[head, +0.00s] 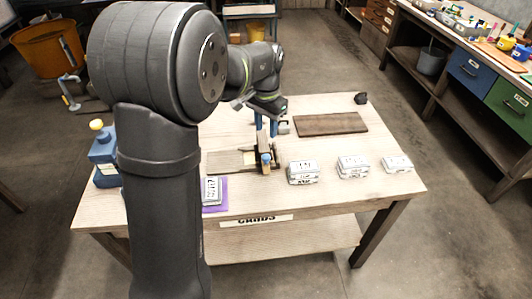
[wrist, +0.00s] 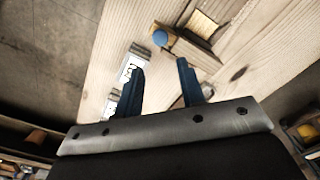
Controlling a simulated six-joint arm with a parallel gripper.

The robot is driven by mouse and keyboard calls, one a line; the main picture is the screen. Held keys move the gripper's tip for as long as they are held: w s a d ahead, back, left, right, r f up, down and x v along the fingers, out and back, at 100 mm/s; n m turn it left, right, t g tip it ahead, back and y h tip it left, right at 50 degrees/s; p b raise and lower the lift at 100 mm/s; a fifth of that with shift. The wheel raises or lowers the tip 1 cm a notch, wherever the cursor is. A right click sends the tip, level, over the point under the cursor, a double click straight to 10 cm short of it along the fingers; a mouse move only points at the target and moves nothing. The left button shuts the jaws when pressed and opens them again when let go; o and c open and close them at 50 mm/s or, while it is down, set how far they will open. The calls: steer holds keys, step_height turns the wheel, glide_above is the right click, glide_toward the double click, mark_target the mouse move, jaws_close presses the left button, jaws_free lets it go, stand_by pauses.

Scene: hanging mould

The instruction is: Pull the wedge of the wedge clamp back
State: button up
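The wedge clamp (head: 248,162) sits near the middle of the wooden table, a low frame with a pale panel and a blue-ended piece (head: 266,157) at its right side. In the wrist view, a round blue knob (wrist: 160,37) tops a brown wooden part beside the clamp's frame (wrist: 199,25); I take this as the wedge. My gripper (head: 266,127) is above and just behind the clamp in the head view. In the wrist view my gripper (wrist: 160,68) is open, its two blue fingers apart with nothing between them. The knob is beyond the fingertips, roughly in line with the gap.
Several white lettered blocks stand right of the clamp, the nearest one (head: 303,173) close to it. Another lies on a purple pad (head: 216,205) at the front left. A dark board (head: 332,124) lies behind right. A blue bottle (head: 104,158) stands at the left edge.

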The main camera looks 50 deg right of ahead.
mark_target(266, 156)
step_height(266, 156, down, 11)
steer(key=shift+f, duration=0.15)
